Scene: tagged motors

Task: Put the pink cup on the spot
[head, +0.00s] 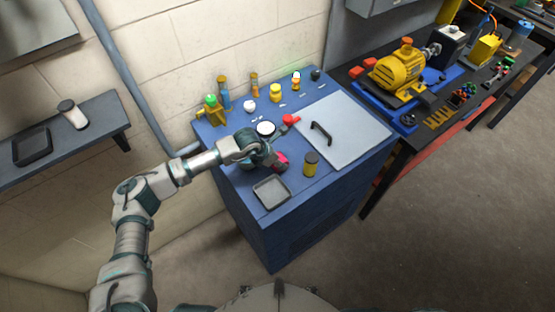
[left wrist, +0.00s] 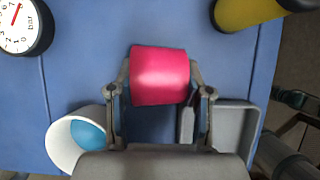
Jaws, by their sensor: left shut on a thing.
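The pink cup (head: 282,157) is at the tip of my left gripper (head: 274,160), over the blue cabinet top. In the left wrist view the pink cup (left wrist: 160,76) sits between the two fingers of the left gripper (left wrist: 160,92), which is shut on it. I cannot tell whether the cup touches the surface. I cannot make out a marked spot in either view; my gripper and arm hide part of the top. My right gripper is not in view.
A grey tray (head: 271,204) is at the cabinet's near edge, with a yellow, dark-capped jar (head: 311,165) to its right. A round gauge (head: 265,128) stands behind the gripper. A white cup with a blue inside (left wrist: 72,142) is close left. The grey panel (head: 345,130) has bare room.

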